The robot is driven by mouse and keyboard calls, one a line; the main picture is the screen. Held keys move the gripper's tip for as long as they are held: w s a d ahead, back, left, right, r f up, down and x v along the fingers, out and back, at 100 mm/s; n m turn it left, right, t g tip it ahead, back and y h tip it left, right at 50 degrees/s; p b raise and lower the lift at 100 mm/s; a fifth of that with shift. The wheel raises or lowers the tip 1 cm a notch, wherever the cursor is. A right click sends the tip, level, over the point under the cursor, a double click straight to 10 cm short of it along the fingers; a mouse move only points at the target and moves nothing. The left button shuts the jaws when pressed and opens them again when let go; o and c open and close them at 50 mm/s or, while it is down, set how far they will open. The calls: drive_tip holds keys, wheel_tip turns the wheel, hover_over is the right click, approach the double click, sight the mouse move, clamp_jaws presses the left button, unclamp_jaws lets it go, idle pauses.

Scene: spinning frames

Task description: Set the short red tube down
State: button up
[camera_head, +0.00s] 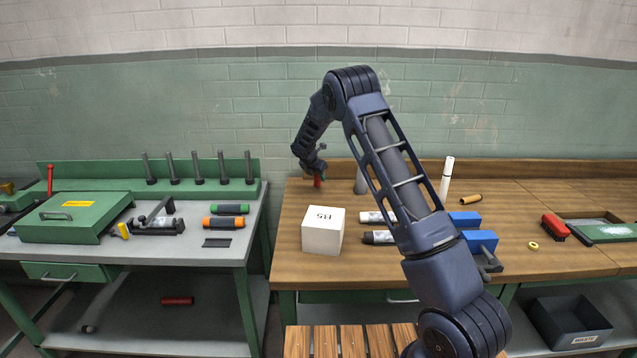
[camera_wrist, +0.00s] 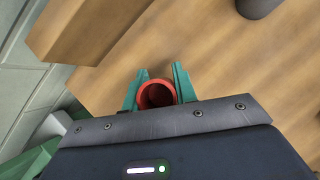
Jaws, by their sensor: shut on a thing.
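The short red tube (camera_head: 318,181) is at the back left of the wooden bench (camera_head: 290,258). In the wrist view the red tube (camera_wrist: 157,95) shows its open round end between two green fingers. My gripper (camera_head: 318,172) is shut on it, and the gripper (camera_wrist: 157,88) also shows in the wrist view with a finger on each side. The tube looks upright, close to the bench top. I cannot tell whether its lower end touches the wood.
A white box (camera_head: 323,232) marked B5 stands in front of the tube. A grey cylinder (camera_head: 361,180) stands to its right, also in the wrist view (camera_wrist: 257,5). A raised wooden back edge (camera_wrist: 80,28) runs behind. Bare wood lies around the tube.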

sight(318, 181)
drive_tip(key=shift+f, duration=1.45)
drive_tip(key=shift+f, duration=0.15)
drive_tip(key=o, duration=1)
drive_tip(key=shift+c, duration=0.2)
